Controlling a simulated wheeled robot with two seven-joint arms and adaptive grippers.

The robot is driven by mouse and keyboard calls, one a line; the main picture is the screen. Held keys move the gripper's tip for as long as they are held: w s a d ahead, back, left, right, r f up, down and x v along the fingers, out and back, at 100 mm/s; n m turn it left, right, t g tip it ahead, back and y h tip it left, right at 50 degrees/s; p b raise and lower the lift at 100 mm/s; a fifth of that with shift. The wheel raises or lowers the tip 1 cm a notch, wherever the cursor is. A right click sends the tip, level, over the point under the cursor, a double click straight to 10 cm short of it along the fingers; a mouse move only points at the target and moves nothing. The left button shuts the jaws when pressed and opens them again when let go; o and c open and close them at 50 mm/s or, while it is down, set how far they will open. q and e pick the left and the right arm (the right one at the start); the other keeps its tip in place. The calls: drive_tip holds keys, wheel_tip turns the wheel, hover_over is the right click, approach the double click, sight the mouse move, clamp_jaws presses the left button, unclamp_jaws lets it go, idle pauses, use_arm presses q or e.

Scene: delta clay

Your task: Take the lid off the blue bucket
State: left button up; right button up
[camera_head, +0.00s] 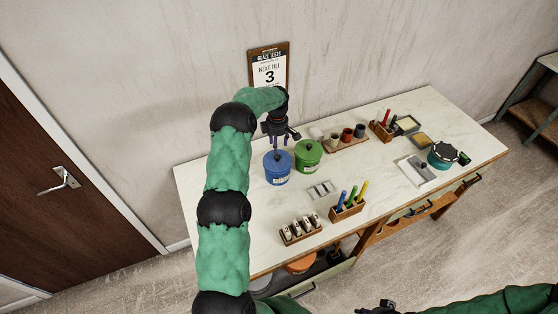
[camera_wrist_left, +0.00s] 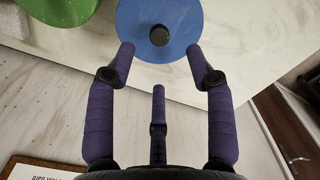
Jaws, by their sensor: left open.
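The blue bucket (camera_head: 277,172) stands on the worktop with its blue lid (camera_wrist_left: 185,18) on it. The lid has a dark round knob (camera_wrist_left: 159,35) in its middle. My left gripper (camera_head: 280,143) points down over the bucket. In the left wrist view my left gripper (camera_wrist_left: 160,55) is open, with its purple fingers spread to either side of the knob's line and nothing between them. The fingers appear apart from the knob. My right gripper (camera_head: 376,307) shows only partly at the bottom edge of the head view; its jaws cannot be made out.
A green bucket (camera_head: 308,154) with a dark knob stands close beside the blue one. A rack of small bottles (camera_head: 300,230), a pen holder (camera_head: 347,208) and a grey tray (camera_head: 320,189) lie nearer the front. A clipboard (camera_head: 268,64) hangs on the wall behind.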

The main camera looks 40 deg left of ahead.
sight(278, 156)
use_arm(q)
wheel_tip(278, 156, down, 3)
drive_tip(key=shift+f, duration=0.2)
drive_tip(key=shift+w+f+p, duration=0.1)
drive_tip(key=shift+f+p, duration=0.85)
drive_tip(key=shift+f, duration=1.7)
clamp_jaws()
